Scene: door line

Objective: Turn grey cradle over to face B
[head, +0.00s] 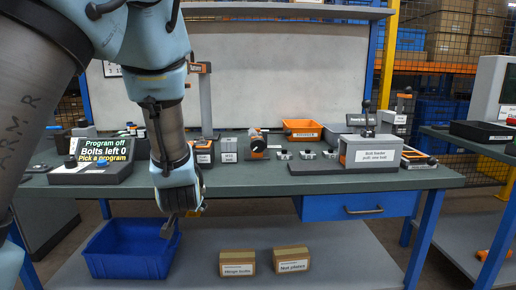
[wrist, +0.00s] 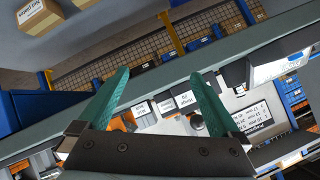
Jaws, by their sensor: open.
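My gripper (head: 184,220) hangs in front of the bench's front edge, above the blue bin and below the bench top. In the wrist view my gripper (wrist: 158,73) is open, its two teal fingers spread with nothing held between them. No thing is clearly marked as the grey cradle or shows a readable face B. A small mount with a dark round part and an orange piece (head: 258,144) stands mid-bench, apart from my gripper; I cannot tell whether it is the cradle. Several small labelled parts show blurred beyond the fingers in the wrist view.
The workbench (head: 250,178) carries a display (head: 97,160) reading "Program off, Bolts left 0", a grey bolt feeder (head: 370,151) and an orange bin (head: 303,130). A blue bin (head: 128,250) and two cardboard boxes (head: 237,263) (head: 291,260) sit on the lower shelf. A blue drawer (head: 358,206) hangs under the right side.

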